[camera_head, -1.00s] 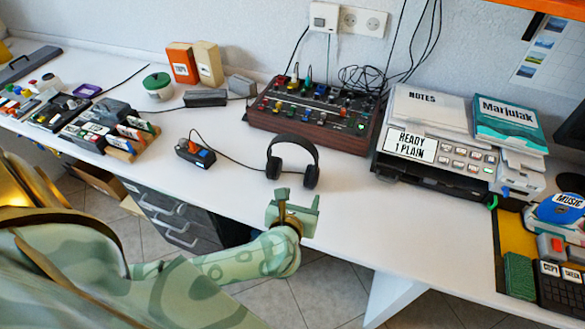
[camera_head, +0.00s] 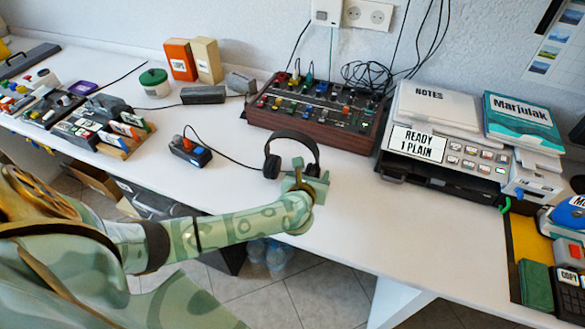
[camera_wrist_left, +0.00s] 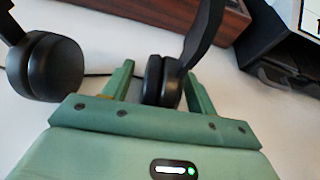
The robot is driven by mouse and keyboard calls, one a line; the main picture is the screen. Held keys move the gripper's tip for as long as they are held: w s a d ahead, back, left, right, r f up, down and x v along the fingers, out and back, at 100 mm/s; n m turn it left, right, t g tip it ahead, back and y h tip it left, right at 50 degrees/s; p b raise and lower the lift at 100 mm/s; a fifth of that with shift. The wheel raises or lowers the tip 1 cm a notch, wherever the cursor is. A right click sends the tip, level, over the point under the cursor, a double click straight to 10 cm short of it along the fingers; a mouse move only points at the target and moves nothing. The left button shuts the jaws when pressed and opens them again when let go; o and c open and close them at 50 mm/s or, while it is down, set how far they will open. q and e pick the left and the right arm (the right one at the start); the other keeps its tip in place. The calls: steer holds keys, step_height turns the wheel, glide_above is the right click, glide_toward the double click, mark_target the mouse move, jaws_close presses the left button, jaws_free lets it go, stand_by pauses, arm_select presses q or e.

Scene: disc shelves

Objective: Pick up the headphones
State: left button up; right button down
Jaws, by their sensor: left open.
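The black headphones (camera_head: 290,136) stand on the white desk with the headband up, in front of the dark mixer box. My left gripper (camera_head: 305,166), pale green, is open at the right ear cup. In the left wrist view the right ear cup (camera_wrist_left: 161,82) lies between the two fingers of the left gripper (camera_wrist_left: 155,85), with gaps visible beside it. The other ear cup (camera_wrist_left: 45,68) is outside the fingers, to the left. In the head view the gripper partly hides the right cup. My right gripper is not in view.
A brown mixer box (camera_head: 318,113) with knobs stands behind the headphones. A black printer (camera_head: 440,178) with papers is to the right, and a small power block (camera_head: 190,151) to the left with a cable running towards the headphones. Desk around the gripper's right side is clear.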

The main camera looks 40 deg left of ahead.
arm_select(q)
steer(key=c, duration=1.2)
steer(key=shift+r, duration=0.15)
